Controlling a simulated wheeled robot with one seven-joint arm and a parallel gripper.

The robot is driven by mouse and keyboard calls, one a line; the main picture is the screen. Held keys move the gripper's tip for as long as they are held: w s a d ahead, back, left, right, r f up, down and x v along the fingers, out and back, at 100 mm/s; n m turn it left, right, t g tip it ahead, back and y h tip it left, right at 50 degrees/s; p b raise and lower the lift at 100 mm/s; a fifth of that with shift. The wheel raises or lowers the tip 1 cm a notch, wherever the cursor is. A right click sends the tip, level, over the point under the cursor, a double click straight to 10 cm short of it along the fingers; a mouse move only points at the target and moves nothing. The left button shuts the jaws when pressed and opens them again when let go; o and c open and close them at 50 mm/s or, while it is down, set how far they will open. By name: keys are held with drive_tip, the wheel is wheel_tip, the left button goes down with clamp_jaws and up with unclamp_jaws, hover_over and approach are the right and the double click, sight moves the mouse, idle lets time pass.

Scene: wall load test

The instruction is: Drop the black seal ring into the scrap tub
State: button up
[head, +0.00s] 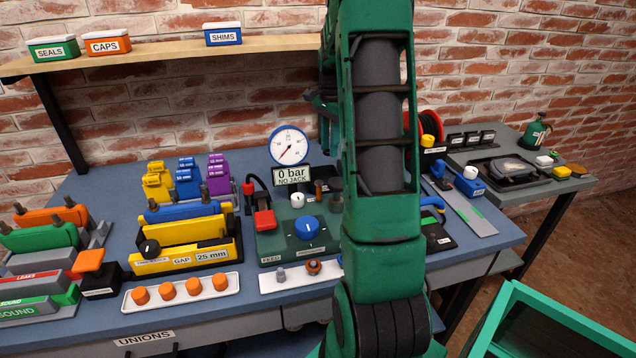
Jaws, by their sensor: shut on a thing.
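My green arm rises through the middle of the head view and covers much of the bench behind it. I cannot make out the black seal ring. A green open-topped tub (497,318) stands on the floor at the lower right, partly cut off by the frame. No label shows on it, so I cannot tell whether it is the scrap tub.
The blue bench (262,176) holds a pressure gauge (289,145), a yellow gap fixture (190,240) and a white tray (226,283) of orange caps. A grey side table (578,182) carries a black tray (483,174). A shelf (180,52) with labelled boxes hangs above.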

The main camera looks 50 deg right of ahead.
drive_tip(key=shift+w+a, duration=0.15)
hover_over(325, 172)
drive_tip(key=s+a, duration=0.2)
drive_tip(key=s, duration=0.1)
drive_tip(key=shift+w+f, duration=0.1)
drive_tip(key=shift+f, duration=2.9)
drive_tip(key=o, duration=1.1)
